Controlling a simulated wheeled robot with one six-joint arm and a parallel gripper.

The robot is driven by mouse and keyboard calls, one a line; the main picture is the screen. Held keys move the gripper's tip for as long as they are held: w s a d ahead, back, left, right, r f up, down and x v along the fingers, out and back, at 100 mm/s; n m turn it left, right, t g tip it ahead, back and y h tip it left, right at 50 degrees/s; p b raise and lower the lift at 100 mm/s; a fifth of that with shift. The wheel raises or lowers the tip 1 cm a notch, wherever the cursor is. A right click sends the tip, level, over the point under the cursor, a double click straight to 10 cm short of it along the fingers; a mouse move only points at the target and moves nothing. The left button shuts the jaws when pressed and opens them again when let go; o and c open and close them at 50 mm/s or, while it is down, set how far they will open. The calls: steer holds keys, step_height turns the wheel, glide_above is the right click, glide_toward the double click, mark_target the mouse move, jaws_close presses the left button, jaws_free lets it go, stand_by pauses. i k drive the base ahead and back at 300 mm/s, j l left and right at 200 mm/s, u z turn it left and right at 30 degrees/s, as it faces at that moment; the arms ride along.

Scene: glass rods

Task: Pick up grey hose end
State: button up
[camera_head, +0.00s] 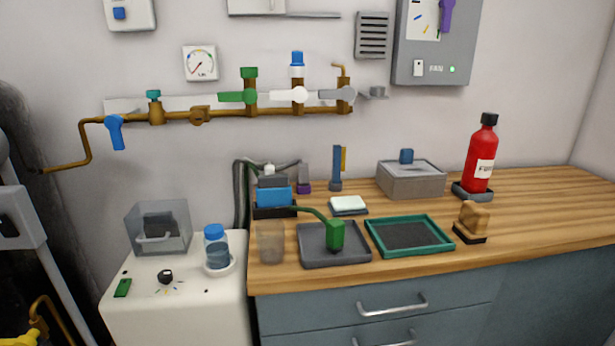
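A grey upright block (304,174) with a purple foot stands at the back of the wooden counter, and a thin grey hose (286,165) arches to its top from the left. This looks like the grey hose end, though it is small here. A green hose (313,211) runs from the blue-and-black unit (274,196) to a green block (335,234), which stands on the dark grey tray (351,260). My gripper is not in view.
A clear cup (270,241), a white pad (348,204), a blue upright piece (337,166) and a green-rimmed tray (425,251) stand nearby. A grey box (411,180) and red bottle (481,158) stand farther right. The counter's far right is clear. Pipes with valves (289,95) run above.

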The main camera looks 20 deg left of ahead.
mark_target(302, 181)
steer(key=u, duration=1.35)
